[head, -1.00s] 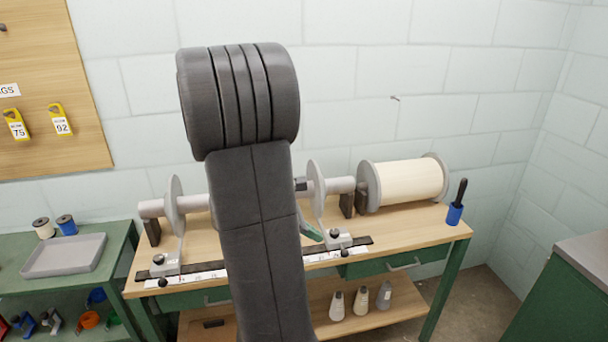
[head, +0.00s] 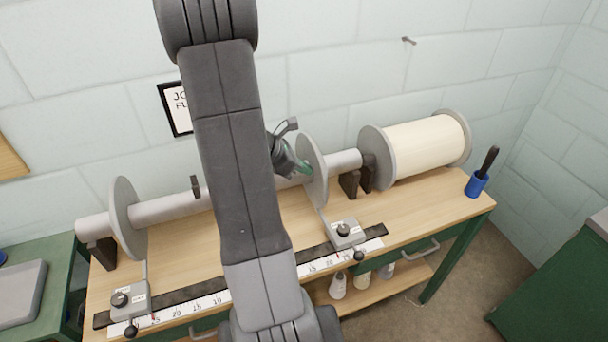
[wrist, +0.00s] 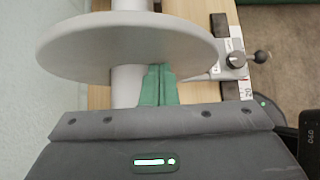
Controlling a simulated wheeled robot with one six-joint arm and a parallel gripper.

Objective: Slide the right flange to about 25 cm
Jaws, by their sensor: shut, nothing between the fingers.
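The right flange (head: 312,170) is a grey disc on the grey beam shaft (head: 165,207), left of the shaft's right support. Its bracket (head: 345,232) has a dark knob and stands at the right part of the scale strip (head: 205,303); I cannot read its exact mark. My gripper (head: 303,168) is shut and empty, its green fingertips close to the left face of the right flange. In the wrist view the green fingers (wrist: 158,85) lie beside the shaft and reach the edge of the flange disc (wrist: 125,45); I cannot tell whether they touch it.
The left flange (head: 125,215) stands at the shaft's left end with its own bracket (head: 129,299). A cream-wound spool (head: 425,147) stands at the right. A blue cup with a black-handled tool (head: 478,184) is at the bench's right end. The bench top right of the bracket is clear.

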